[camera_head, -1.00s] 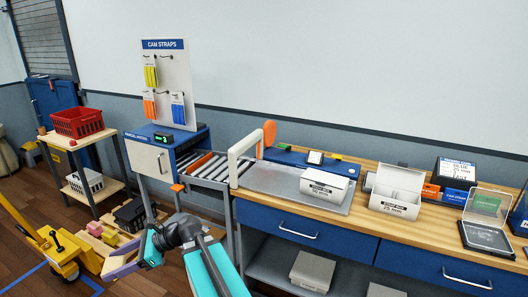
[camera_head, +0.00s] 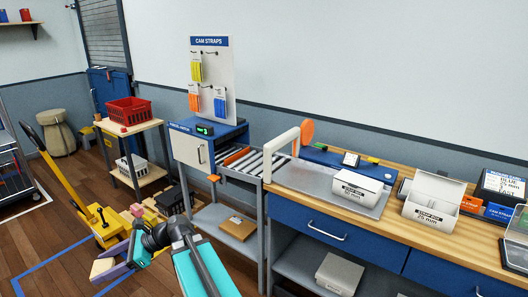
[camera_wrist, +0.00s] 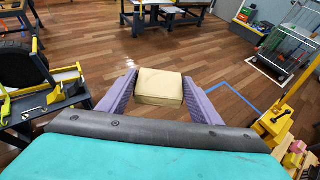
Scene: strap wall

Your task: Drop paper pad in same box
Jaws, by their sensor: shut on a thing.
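My gripper (camera_head: 112,262) is shut on a cream block-shaped pad (camera_head: 103,267), held at the lower left in the head view. In the wrist view the pad (camera_wrist: 160,87) sits between the purple fingers, above the wooden floor. A white strap box marked 50 mm (camera_head: 356,190) stands on the bench with its lid down. Another marked 25 mm (camera_head: 430,214) stands to its right with its lid raised; its inside is mostly hidden. Both boxes are well to the right of my gripper. Which box is meant, I cannot tell.
A red basket (camera_head: 130,111) tops a small shelf stand, with a white basket (camera_head: 132,167) below. A yellow pallet truck (camera_head: 102,226) stands close behind my gripper. A roller conveyor (camera_head: 248,160) adjoins the wooden bench. Blue floor lines mark open floor at the left.

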